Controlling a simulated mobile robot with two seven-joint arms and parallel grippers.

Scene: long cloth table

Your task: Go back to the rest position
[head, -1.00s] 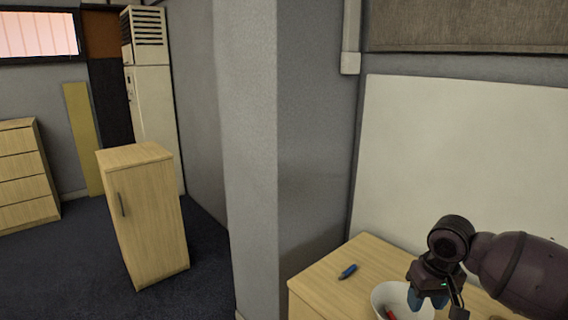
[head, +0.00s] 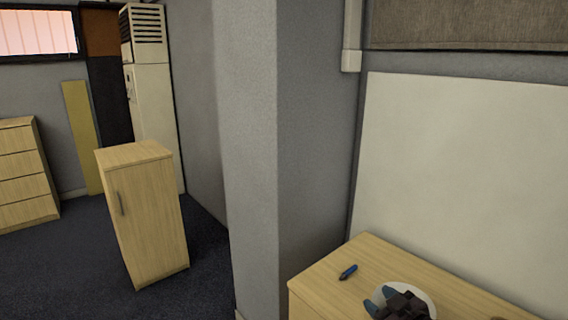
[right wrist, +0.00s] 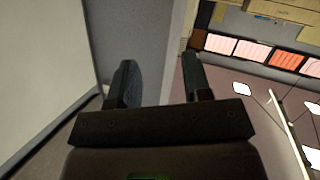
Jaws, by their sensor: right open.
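My right gripper (head: 400,303) shows at the bottom edge of the head view, in front of the white bowl and partly cut off by the frame. In the right wrist view its two fingers (right wrist: 158,78) stand apart with nothing between them. They point toward the wall and the room, away from the table top. My left gripper is not in view.
A wooden table (head: 330,290) stands at the lower right. On it are a small blue object (head: 348,272) and a white bowl (head: 430,301), mostly hidden by the gripper. A white board (head: 460,170) stands behind. A wooden cabinet (head: 150,220) is at left.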

